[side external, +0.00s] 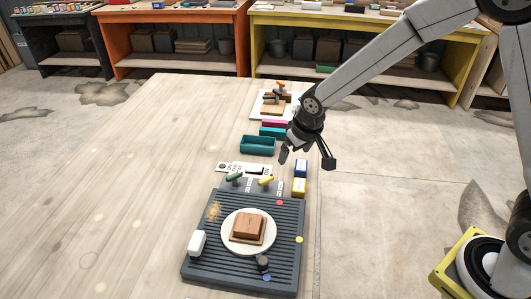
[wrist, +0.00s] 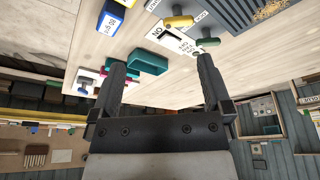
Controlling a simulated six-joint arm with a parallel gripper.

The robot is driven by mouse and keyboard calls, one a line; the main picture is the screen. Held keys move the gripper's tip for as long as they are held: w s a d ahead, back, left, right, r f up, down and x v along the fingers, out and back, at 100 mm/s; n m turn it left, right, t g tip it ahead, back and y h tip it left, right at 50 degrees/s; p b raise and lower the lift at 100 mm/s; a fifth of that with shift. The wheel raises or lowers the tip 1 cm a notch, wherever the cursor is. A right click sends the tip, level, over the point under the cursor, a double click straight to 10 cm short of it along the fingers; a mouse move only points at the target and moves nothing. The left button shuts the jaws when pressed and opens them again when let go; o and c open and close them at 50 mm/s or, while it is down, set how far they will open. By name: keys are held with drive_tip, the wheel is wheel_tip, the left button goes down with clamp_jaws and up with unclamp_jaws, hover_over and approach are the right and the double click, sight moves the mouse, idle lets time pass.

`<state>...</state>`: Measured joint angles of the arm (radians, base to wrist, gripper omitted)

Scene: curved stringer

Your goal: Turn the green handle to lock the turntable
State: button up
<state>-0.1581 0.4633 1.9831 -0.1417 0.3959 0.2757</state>
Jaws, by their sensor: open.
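The green handle (side external: 234,177) stands at the back edge of the dark ribbed base, left of the yellow handle (side external: 265,181). In the wrist view the green handle (wrist: 207,42) shows near the tip of the right finger, with the yellow handle (wrist: 179,20) beside it. The turntable (side external: 229,238) is a round white disc on the base, carrying a stacked wooden block (side external: 248,227). My gripper (side external: 306,159) is open and empty, above the table, behind and to the right of the handles and apart from them. Its fingers (wrist: 161,62) are spread in the wrist view.
The ribbed base (side external: 198,268) also carries a white block (side external: 197,243) and a dark knob (side external: 262,264). Blue and yellow boxes (side external: 300,178) stand right of the handles. A teal tray (side external: 257,145) lies behind them. The table's left side is clear.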

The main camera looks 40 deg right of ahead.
drive_tip(key=t, duration=0.1)
approach(234, 174)
drive_tip(key=f, duration=0.1)
drive_tip(key=shift+w+f, duration=0.1)
drive_tip(key=shift+w, duration=0.25)
drive_tip(key=shift+x, duration=3.85)
drive_tip(key=c, duration=1)
